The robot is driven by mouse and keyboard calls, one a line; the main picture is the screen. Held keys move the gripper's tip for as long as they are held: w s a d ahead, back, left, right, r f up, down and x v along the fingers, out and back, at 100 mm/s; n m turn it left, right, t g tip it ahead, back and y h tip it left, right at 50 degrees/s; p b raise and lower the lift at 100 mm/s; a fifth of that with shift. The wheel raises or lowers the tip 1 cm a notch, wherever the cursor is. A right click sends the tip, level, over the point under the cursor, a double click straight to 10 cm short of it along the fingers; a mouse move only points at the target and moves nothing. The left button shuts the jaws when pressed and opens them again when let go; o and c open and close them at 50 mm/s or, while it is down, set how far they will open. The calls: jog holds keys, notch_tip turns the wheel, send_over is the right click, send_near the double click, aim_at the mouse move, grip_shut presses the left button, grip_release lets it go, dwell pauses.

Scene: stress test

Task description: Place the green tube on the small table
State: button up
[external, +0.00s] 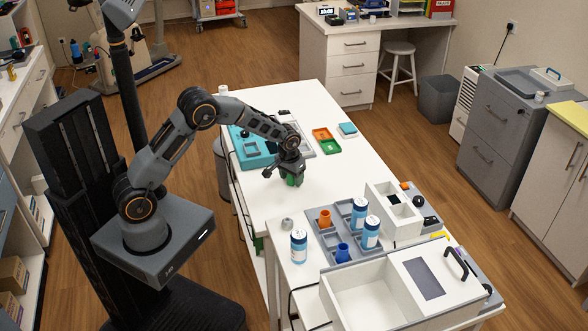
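A green object (292,181), which looks like the green tube, shows right at the tip of my gripper (289,174). My gripper points down over the middle of the long white table (330,185). The fingers hide part of the green object. At this size I cannot tell whether they are closed on it, or whether it touches the tabletop. A second white work surface (282,262) adjoins the long table at the front. I cannot tell which surface is the small table.
A teal case (253,150) and orange and green trays (325,140) lie toward the back. The long table's middle right is clear.

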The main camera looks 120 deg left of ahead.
jog(key=c, duration=0.9)
jog(key=shift+r, duration=0.1)
